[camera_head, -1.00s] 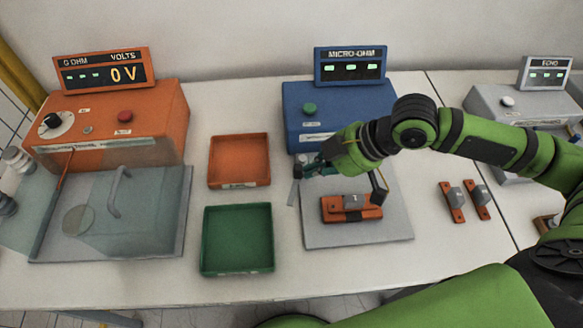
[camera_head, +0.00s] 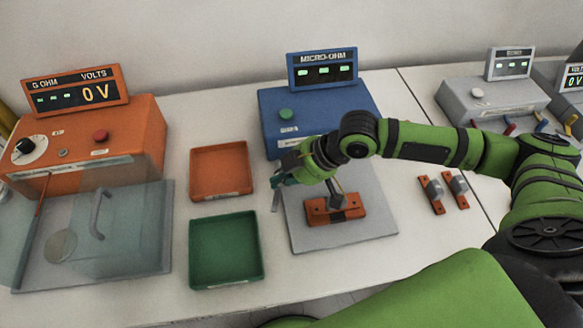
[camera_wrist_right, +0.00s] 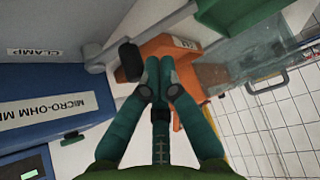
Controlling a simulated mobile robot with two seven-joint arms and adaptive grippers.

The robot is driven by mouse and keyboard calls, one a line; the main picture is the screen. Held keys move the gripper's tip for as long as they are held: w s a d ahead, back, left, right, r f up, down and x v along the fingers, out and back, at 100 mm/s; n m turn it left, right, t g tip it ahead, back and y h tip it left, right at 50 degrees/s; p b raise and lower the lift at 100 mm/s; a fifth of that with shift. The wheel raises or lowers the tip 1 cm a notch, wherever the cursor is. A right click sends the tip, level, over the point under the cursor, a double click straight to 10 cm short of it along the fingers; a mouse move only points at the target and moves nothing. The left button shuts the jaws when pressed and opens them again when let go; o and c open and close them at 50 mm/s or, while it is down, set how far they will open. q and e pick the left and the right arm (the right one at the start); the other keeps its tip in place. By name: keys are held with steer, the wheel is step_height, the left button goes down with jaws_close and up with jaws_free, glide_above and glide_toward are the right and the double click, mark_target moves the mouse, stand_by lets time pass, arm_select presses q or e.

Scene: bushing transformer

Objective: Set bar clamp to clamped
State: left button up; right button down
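The clamp fixture has an orange base (camera_head: 322,213) with a dark middle on the grey plate (camera_head: 343,232). A grey, dark-tipped piece leans up from the base, partly hidden by my right arm. My right gripper (camera_head: 279,180) is over the plate's left edge, left of and behind the base. In the wrist view, my right gripper's fingertips (camera_wrist_right: 159,66) are together with nothing visible between them. A black knob (camera_wrist_right: 131,60) is just left of the fingers, near a grey bar (camera_wrist_right: 150,30). I cannot tell whether the fingers touch the knob. My left gripper is not in view.
The blue micro-ohm meter (camera_head: 268,115) stands behind the plate. An orange tray (camera_head: 221,195) and a green tray (camera_head: 227,283) lie to the left, with the orange volts unit (camera_head: 145,130) beyond. Two small orange-and-grey parts (camera_head: 446,190) lie to the right.

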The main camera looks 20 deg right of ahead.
steer(key=shift+x, duration=1.7)
